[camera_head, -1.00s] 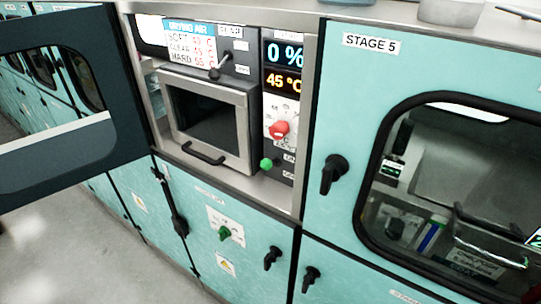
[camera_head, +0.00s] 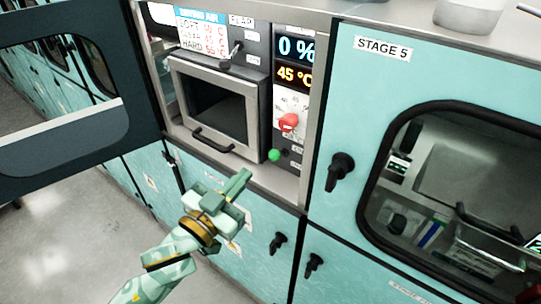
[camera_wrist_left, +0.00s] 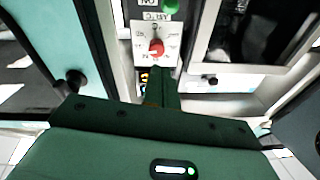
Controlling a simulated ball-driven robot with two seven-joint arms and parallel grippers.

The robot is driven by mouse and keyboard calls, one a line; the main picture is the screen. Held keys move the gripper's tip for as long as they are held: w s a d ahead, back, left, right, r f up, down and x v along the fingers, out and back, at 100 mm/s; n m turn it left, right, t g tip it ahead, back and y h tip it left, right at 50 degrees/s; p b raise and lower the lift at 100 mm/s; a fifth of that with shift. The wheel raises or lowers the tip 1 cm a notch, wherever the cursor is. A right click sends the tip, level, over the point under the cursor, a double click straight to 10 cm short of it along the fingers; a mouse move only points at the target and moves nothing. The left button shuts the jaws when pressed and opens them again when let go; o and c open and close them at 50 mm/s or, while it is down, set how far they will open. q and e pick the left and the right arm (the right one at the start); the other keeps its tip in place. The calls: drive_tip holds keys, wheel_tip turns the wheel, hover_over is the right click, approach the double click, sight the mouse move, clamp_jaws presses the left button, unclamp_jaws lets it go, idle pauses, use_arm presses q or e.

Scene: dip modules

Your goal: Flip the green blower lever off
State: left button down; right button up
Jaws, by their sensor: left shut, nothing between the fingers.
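The green blower lever (camera_head: 274,155) shows as a small green ball low on the dark control panel, below the red dial, with small labels beside it. In the left wrist view the panel appears upside down and a green part (camera_wrist_left: 170,8) shows at the top edge. My left gripper (camera_head: 237,184) is shut and empty. It is in front of the cabinet, below and to the left of the lever, with a visible gap in the picture. Its closed fingers (camera_wrist_left: 162,88) point towards the panel in the left wrist view. My right gripper is not in view.
A red dial (camera_head: 288,122) sits just above the lever. A grey drawer box (camera_head: 213,103) with a black handle stands left of it. The dark open door (camera_head: 70,125) juts out at the left. The Stage 5 door (camera_head: 345,110) with a black latch is at the right.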

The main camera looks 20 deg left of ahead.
use_arm(q)
drive_tip(key=shift+w, duration=0.1)
drive_tip(key=r+p, duration=0.1)
hover_over(277, 155)
drive_tip(key=v, duration=0.4)
drive_tip(key=shift+w+f+b, duration=0.25)
drive_tip(key=shift+w+f, duration=0.05)
drive_tip(key=shift+f, duration=0.55)
drive_tip(key=shift+w+f+b, duration=0.2)
drive_tip(key=shift+w+f, duration=0.05)
drive_tip(key=shift+f, duration=0.6)
